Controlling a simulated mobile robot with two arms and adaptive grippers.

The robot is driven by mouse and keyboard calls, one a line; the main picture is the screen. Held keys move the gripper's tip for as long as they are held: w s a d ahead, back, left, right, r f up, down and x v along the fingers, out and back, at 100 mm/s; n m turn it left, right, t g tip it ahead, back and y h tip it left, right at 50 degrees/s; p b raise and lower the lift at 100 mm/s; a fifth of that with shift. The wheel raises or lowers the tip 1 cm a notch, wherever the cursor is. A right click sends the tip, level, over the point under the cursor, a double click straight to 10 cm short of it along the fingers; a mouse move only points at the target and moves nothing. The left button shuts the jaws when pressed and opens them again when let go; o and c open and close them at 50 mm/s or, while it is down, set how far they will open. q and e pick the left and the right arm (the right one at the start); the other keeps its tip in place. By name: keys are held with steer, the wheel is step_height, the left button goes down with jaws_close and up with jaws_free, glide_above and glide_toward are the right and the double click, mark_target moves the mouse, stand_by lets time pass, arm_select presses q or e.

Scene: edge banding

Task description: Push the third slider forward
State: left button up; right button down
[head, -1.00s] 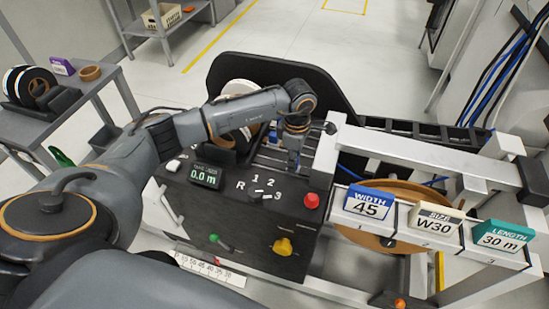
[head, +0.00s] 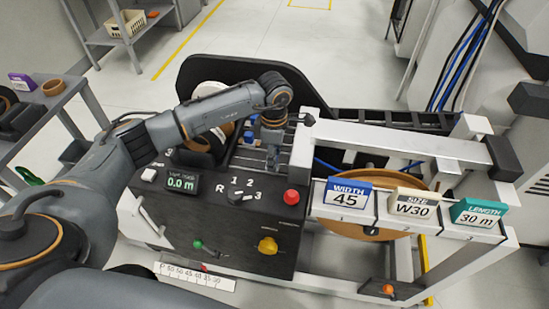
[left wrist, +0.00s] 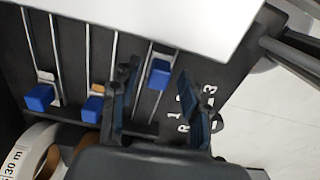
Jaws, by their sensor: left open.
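My left gripper (head: 273,157) is over the slider rails at the back of the dark control panel (head: 210,225). In the left wrist view, its two dark fingers (left wrist: 160,82) are spread apart. A blue slider knob (left wrist: 160,73) shows in the gap between the fingertips; whether they touch it is unclear. Two more blue knobs, one at the far left (left wrist: 40,97) and one beside it (left wrist: 92,108), sit on metal rails left of the gripper. The left finger hides part of the rails. In the head view the arm covers most of the sliders. My right gripper is out of view.
The panel has a 0.0 m display (head: 181,183), a rotary selector (head: 236,197), a red button (head: 291,197) and a yellow knob (head: 267,245). A white frame beam (head: 306,140) stands close right of the gripper. Signs (head: 347,196) hang farther right.

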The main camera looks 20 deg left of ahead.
arm_select(q)
step_height(320, 180, up, 11)
steer(key=shift+f, duration=0.15)
steer(key=shift+d, duration=0.1)
stand_by(0.4)
